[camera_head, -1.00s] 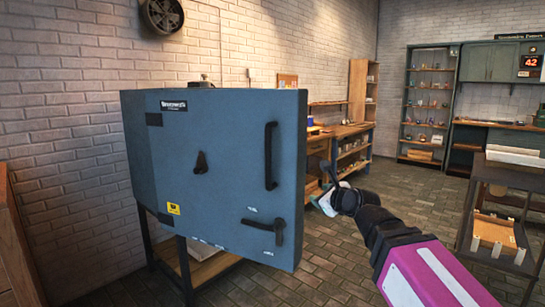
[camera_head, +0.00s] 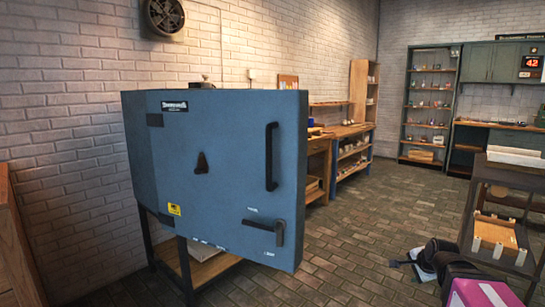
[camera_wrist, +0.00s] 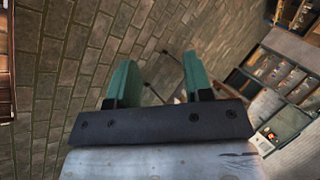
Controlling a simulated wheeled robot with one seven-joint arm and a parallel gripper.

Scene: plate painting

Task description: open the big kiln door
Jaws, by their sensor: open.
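The big kiln is a blue-grey box on a dark stand at the left of the head view. Its door (camera_head: 225,190) faces me and looks shut, with dark hinges on its left side. A long black vertical handle (camera_head: 271,157) is at the door's upper right, and a black lever latch (camera_head: 266,228) is at its lower right. A small black knob (camera_head: 201,164) is near the middle. My gripper (camera_head: 402,262) is low at the right, apart from the door. In the wrist view my gripper (camera_wrist: 158,78) has its two green fingers spread, with nothing between them.
Brick floor (camera_head: 345,225) lies clear between the kiln and a dark rack (camera_head: 490,225) at the right. A wooden workbench (camera_head: 350,150) stands behind the kiln. Shelves (camera_head: 428,105) stand by the far wall. A brown wooden edge (camera_head: 12,245) is at the far left.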

